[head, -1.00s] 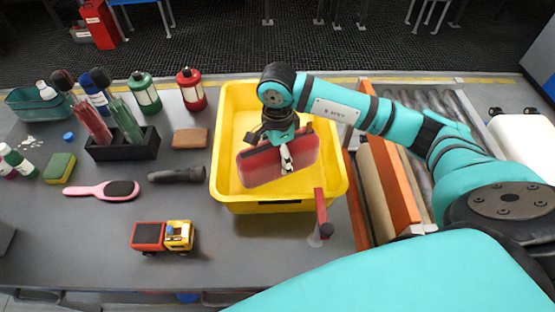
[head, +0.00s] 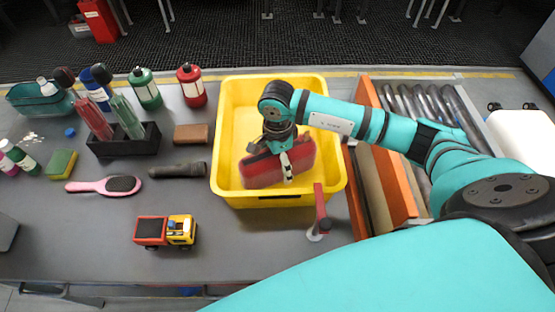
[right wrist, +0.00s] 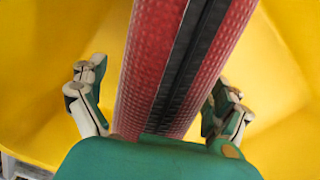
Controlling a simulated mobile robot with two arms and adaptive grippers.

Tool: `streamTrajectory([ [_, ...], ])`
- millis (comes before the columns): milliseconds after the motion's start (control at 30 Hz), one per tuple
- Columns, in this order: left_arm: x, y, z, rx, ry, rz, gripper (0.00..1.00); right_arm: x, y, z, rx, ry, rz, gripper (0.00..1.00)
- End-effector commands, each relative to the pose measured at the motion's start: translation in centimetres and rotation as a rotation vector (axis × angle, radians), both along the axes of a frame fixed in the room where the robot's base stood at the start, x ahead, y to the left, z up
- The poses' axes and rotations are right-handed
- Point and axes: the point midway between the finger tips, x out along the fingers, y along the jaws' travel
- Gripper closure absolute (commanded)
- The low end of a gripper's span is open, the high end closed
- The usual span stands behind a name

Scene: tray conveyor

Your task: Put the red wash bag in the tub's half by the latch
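The red wash bag (head: 262,172), with a dark zip strip, is inside the yellow tub (head: 228,110), in its near half. In the right wrist view the bag (right wrist: 150,70) runs between the fingers. My right gripper (head: 287,165) reaches down into the tub over the bag. Its fingers (right wrist: 160,100) are spread either side of the bag, with a yellow gap at the left finger; contact at the right finger is unclear. A dark latch-like piece (head: 280,196) shows on the tub's near wall. The bag's underside is hidden. My left gripper is out of view.
A red lever (head: 320,208) stands by the tub's near right corner. An orange-edged board (head: 385,165) and roller conveyor (head: 425,105) lie right. Left are a toy truck (head: 165,230), pink brush (head: 105,185), black torch (head: 178,170), brown block (head: 191,134) and bottles (head: 145,88).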

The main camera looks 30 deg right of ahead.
Motion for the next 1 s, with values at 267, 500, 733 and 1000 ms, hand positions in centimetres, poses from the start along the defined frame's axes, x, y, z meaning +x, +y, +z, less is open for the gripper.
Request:
streamTrajectory([
  [267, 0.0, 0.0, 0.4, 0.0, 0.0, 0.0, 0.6, 0.0, 0.0, 0.4, 0.0, 0.0, 0.0, 0.0],
  [500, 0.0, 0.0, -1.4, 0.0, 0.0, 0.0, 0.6, 0.3, 0.0, 3.9, 0.0, -0.009, 0.001, 0.0],
  [733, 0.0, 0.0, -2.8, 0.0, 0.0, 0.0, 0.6, 0.2, 0.0, 8.8, 0.001, -0.007, 0.0, 0.0],
  [1000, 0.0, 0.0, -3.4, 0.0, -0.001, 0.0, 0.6, 0.1, 0.0, 11.9, 0.0, -0.001, -0.001, 0.0],
])
